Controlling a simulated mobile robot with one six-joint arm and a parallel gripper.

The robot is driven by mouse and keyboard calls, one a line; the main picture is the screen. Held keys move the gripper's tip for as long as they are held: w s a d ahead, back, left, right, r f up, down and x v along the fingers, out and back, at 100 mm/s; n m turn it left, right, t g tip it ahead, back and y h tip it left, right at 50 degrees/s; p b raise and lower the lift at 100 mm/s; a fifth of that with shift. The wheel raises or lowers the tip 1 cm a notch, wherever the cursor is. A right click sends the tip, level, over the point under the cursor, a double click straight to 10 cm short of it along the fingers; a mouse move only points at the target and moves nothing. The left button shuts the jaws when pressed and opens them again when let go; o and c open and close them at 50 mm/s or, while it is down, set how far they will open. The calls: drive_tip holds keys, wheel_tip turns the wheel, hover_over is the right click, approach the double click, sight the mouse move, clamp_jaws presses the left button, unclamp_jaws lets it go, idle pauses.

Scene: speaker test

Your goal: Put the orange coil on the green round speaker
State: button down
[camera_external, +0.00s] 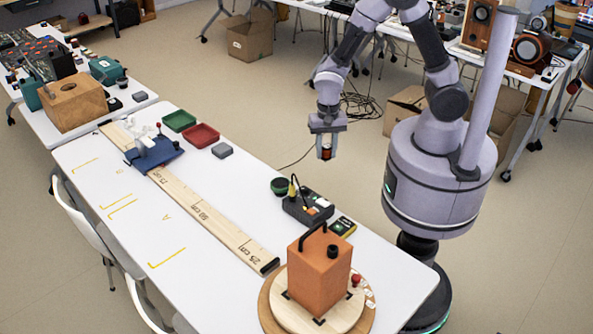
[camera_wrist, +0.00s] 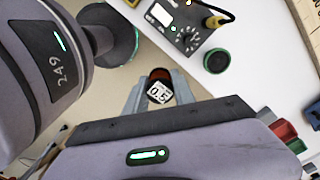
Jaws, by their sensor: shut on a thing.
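My gripper (camera_external: 327,145) is shut on the orange coil (camera_external: 326,153), held in the air off the right side of the white table. In the wrist view the coil (camera_wrist: 160,74) shows between the two fingers, dark orange on top with a black-and-white label. The green round speaker (camera_external: 280,186), dark with a green rim, sits on the table near its right edge, left of and below my gripper in the external picture. In the wrist view the speaker (camera_wrist: 216,61) is right of and above the coil, apart from it, its top clear.
A dark meter box (camera_external: 307,207) with a yellow plug and cable stands beside the speaker. An orange box (camera_external: 319,272) with a handle stands on a round wooden board. Red (camera_external: 200,136) and green (camera_external: 179,121) trays and a long wooden ruler (camera_external: 205,210) lie farther along the table.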

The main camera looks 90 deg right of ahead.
drive_tip(key=shift+s+d, duration=0.15)
drive_tip(key=shift+s, duration=0.65)
wheel_tip(320, 180, down, 4)
drive_tip(key=b, duration=0.2)
hover_over(281, 183)
wheel_tip(281, 183, down, 3)
drive_tip(key=shift+r, duration=0.1)
wheel_tip(281, 183, down, 4)
drive_tip(key=shift+w+r+b, duration=0.1)
drive_tip(key=shift+r+b, duration=0.1)
drive_tip(key=shift+b, duration=0.75)
drive_tip(key=shift+r, duration=0.1)
